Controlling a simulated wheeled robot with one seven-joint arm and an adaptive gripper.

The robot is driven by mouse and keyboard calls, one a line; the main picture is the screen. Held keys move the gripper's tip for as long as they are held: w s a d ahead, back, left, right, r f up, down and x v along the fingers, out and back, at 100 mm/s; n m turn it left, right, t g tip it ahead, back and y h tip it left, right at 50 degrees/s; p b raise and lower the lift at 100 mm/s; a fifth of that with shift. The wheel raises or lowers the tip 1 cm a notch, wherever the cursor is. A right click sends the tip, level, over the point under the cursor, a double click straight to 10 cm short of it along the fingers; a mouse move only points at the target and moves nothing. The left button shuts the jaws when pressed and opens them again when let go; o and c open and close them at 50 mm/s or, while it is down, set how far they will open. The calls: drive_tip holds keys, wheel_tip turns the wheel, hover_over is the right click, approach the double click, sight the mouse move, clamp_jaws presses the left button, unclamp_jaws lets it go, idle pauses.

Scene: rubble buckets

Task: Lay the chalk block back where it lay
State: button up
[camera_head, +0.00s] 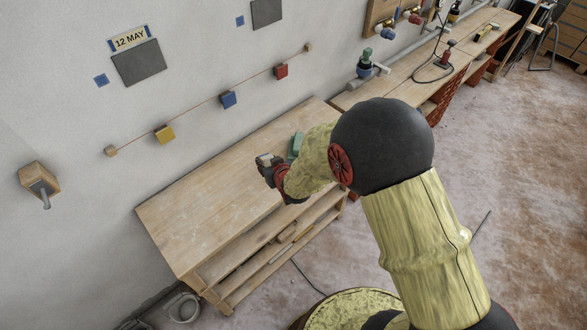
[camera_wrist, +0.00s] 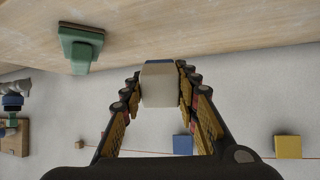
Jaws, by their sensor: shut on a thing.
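The chalk block (camera_wrist: 160,86) is a pale cream block, held between the fingertips in the wrist view. It also shows as a small pale shape in the head view (camera_head: 264,158). My gripper (camera_head: 268,166) is shut on it, above the wooden workbench (camera_head: 190,210). I cannot tell the exact gap between block and bench.
A green block-like tool (camera_head: 296,145) stands on the bench beside my gripper; it also shows in the wrist view (camera_wrist: 80,46). The bench's left part is clear. Yellow (camera_head: 164,134), blue (camera_head: 228,99) and red (camera_head: 281,71) blocks hang along a wall string.

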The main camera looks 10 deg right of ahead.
drive_tip(key=a+r+n+g, duration=0.2)
drive_tip(key=a+g, duration=0.1)
drive_tip(key=a, duration=0.9)
drive_tip(key=shift+s+r+g+y, duration=0.2)
drive_tip(key=shift+s+g+y, duration=0.1)
drive_tip(key=shift+s+g, duration=0.1)
drive_tip(key=shift+s+a+p, duration=0.2)
drive_tip(key=shift+a+p, duration=0.1)
drive_tip(key=shift+a, duration=0.05)
